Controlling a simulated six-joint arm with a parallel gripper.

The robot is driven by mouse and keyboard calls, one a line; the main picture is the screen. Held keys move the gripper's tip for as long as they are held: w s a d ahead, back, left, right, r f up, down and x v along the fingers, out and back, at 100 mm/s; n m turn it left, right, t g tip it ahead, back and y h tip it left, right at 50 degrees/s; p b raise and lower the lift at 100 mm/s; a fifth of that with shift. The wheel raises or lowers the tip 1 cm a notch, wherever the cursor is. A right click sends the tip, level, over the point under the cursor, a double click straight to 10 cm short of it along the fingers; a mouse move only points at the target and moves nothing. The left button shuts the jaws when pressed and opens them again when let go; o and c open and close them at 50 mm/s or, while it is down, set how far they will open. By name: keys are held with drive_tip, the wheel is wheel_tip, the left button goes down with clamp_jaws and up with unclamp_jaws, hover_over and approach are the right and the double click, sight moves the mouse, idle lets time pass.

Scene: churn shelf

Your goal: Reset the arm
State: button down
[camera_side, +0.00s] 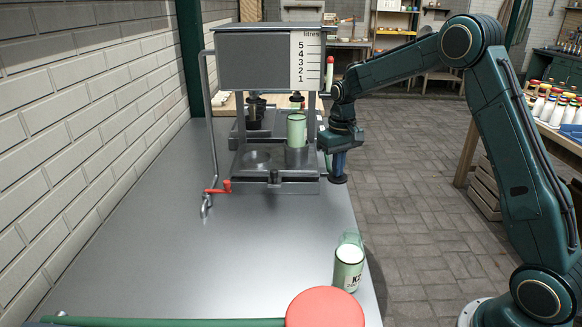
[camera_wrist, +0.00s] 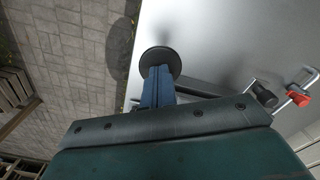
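My gripper (camera_side: 338,168) hangs at the right edge of the metal bench, beside the grey dispenser (camera_side: 254,62) with its litres scale. A labelled green and white container (camera_side: 348,268) stands at the bench's front right, well away from my gripper.
A red-handled lever (camera_side: 217,188) sits left of the dispenser; its red part shows in the wrist view (camera_wrist: 300,98). A large red knob (camera_side: 325,307) and green bar fill the front edge. The middle of the bench (camera_side: 245,255) is clear. A brick wall lines the left.

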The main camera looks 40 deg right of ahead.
drive_tip(key=shift+s+r, duration=0.1)
drive_tip(key=shift+r, duration=1.9)
drive_tip(key=shift+r, duration=1.1)
wheel_tip(320, 180, up, 6)
drive_tip(key=shift+f, duration=0.15)
